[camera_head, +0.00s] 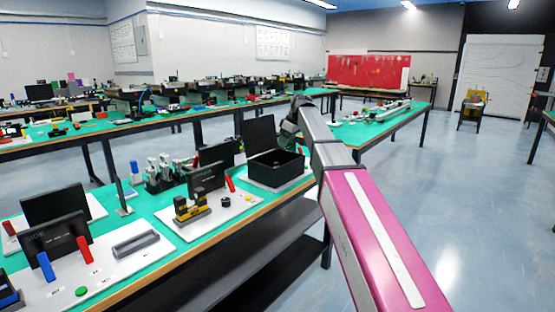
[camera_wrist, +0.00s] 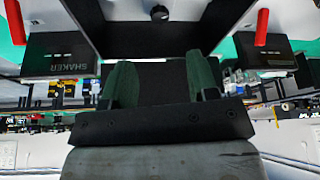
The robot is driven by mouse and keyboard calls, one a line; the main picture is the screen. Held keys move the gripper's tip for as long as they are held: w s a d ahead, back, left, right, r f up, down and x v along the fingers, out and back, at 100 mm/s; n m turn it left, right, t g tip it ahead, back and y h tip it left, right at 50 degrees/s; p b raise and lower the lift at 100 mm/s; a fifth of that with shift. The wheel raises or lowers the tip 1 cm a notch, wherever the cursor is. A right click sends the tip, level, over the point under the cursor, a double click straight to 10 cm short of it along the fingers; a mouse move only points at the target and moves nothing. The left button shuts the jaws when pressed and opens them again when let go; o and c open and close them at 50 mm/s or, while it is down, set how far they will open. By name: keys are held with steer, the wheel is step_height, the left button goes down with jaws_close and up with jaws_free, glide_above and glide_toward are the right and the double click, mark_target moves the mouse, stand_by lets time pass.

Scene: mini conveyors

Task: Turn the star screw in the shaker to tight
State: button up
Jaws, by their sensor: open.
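In the wrist view a small dark round knob (camera_wrist: 160,13), which looks like the star screw, sits at the top centre inside a dark open box (camera_wrist: 205,38). A black panel (camera_wrist: 60,57) left of the box bears the word SHAKER, upside down. My gripper (camera_wrist: 161,62) is open and empty, its two green-tinted fingers apart below the knob in the picture and not touching it. In the head view the black open box (camera_head: 276,164) stands on a white board, with the end of my arm above its far right side.
A black upright panel (camera_head: 259,137) stands behind the box. Red levers (camera_wrist: 262,27) stick up beside the panels. The green bench (camera_head: 170,220) also carries brass parts (camera_head: 190,208) and a metal rack (camera_head: 165,172).

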mark_target(276, 163)
steer(key=x, duration=1)
steer(key=shift+f, duration=0.15)
steer(key=c, duration=0.9)
